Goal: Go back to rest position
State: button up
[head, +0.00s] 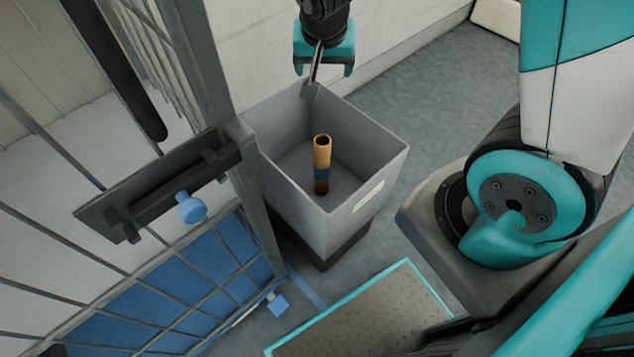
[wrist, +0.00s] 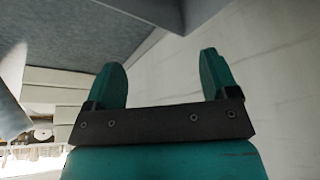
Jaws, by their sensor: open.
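My gripper (head: 324,70) is at the top middle of the head view, above the back edge of a grey bin. In the wrist view my gripper (wrist: 165,80) shows two teal fingers spread apart with nothing between them. The grey bin (head: 372,205) stands open on the floor, with a pale label on its front side. A brown cardboard tube (head: 322,155) with a blue band stands upright inside the bin, apart from my gripper. The wrist view shows neither the bin nor the tube clearly.
A metal cage door (head: 262,215) with a dark latch plate and blue knob (head: 191,207) stands close at the bin's left. A white wall (head: 390,35) runs behind. Grey floor (head: 430,110) is clear right of the bin. A teal-edged metal plate (head: 370,320) lies in front.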

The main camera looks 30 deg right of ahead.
jog(key=shift+v, duration=1.05)
jog(key=s+a+r+n+g+y, duration=0.1)
jog(key=s+a+r+n+y, duration=0.1)
jog(key=s+a+r+n, duration=0.3)
jog(key=s+a+r+n+g+y, duration=0.2)
jog(key=s+a+r+n+y, duration=0.15)
jog(key=s, duration=0.45)
jog(key=s+a+r+n+g+y, duration=0.1)
jog(key=s+a+r+n, duration=0.2)
jog(key=s+a+n, duration=0.25)
notch_tip(320, 180, up, 17)
jog(key=p, duration=1.8)
jog(key=shift+s+d, duration=0.15)
jog(key=shift+d, duration=0.15)
jog(key=shift+r, duration=0.15)
jog(key=shift+c, duration=0.5)
